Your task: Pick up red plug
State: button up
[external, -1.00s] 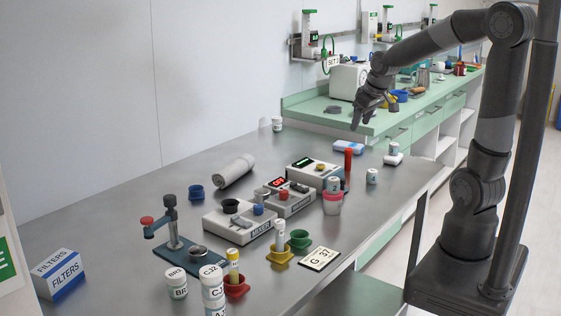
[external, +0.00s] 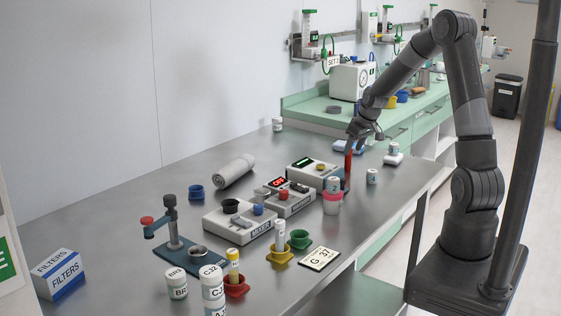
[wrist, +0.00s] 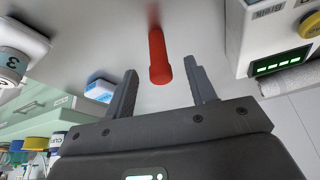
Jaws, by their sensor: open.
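The red plug (external: 348,168) is a tall, slim red cylinder standing upright on the metal bench, beside the white box with a green display. In the wrist view the red plug (wrist: 158,52) points toward me, its rounded near end between my two fingertips. My gripper (external: 358,138) is open and points down at the plug's top. In the wrist view my gripper (wrist: 161,70) shows clear gaps on both sides of the plug, with neither finger seen touching it.
The white display box (external: 314,172) stands close left of the plug. A small white jar (external: 372,176) stands to the right. A blue-and-white pack (external: 347,147) lies behind. Bare bench lies right of the cup.

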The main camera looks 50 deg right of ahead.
aim_at(348, 170)
jog(key=shift+x, duration=3.55)
jog(key=shift+d, duration=0.1)
jog(key=shift+s, duration=0.1)
jog(key=shift+c, duration=0.3)
jog(key=c, duration=1)
